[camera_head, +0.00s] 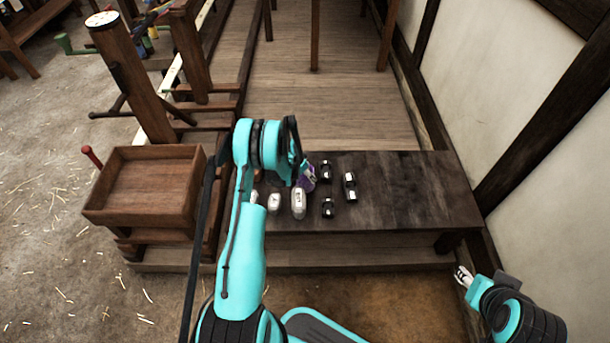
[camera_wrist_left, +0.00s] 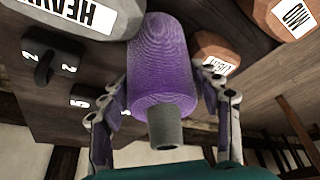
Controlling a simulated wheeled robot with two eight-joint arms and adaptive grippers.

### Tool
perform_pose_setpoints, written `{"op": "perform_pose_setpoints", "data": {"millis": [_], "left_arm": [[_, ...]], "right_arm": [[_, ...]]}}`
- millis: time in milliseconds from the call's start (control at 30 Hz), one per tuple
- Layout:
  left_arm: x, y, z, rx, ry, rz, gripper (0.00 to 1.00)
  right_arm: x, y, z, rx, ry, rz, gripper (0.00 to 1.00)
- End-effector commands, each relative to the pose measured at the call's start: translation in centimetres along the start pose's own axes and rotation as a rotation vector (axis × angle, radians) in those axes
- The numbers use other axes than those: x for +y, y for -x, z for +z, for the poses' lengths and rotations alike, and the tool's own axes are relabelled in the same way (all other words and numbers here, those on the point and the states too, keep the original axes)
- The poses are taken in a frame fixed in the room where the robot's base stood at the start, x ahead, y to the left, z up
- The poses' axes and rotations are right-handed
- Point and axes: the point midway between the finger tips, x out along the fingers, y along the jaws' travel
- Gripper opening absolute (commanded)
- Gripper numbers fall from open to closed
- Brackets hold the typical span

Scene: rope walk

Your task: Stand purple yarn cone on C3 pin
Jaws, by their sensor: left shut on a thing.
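The purple yarn cone (camera_wrist_left: 160,65) fills the middle of the left wrist view, its grey core end (camera_wrist_left: 165,128) towards the camera. My left gripper (camera_wrist_left: 165,105) is shut on it, a finger on each side. In the head view the cone (camera_head: 308,180) shows partly behind my left gripper (camera_head: 300,172), over the dark table. Whether it touches the table is unclear. Black pieces with white labels (camera_head: 350,187) stand on the table; I cannot tell which is the C3 pin. My right gripper (camera_head: 463,276) is beyond the table's front right corner, its fingers too small to judge.
The dark table (camera_head: 420,190) is bare on its right side. Pale labelled weights (camera_head: 298,203) stand at its front left; the wrist view shows a HEAVY label (camera_wrist_left: 85,14) and a LIGHT label (camera_wrist_left: 218,65). A wooden box (camera_head: 145,190) stands left; a wall (camera_head: 550,170) is at right.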

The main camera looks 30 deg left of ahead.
Motion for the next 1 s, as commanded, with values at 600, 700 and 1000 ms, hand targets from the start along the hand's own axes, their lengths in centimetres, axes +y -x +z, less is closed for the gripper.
{"op": "perform_pose_setpoints", "data": {"millis": [600, 700, 1000], "left_arm": [[0.0, -0.1, 0.0, 0.0, 0.0, 0.0, 0.83], [0.0, 0.8, -0.1, 0.0, 0.001, 0.0, 0.83], [0.0, 7.2, -0.2, 0.0, 0.002, 0.0, 0.83]], "right_arm": [[0.0, 0.0, 0.0, 0.0, 0.0, 0.0, 0.4], [0.0, 0.3, -0.2, 0.0, 0.0, 0.0, 0.4], [0.0, 2.3, -1.7, 0.0, 0.0, 0.0, 0.4]]}}
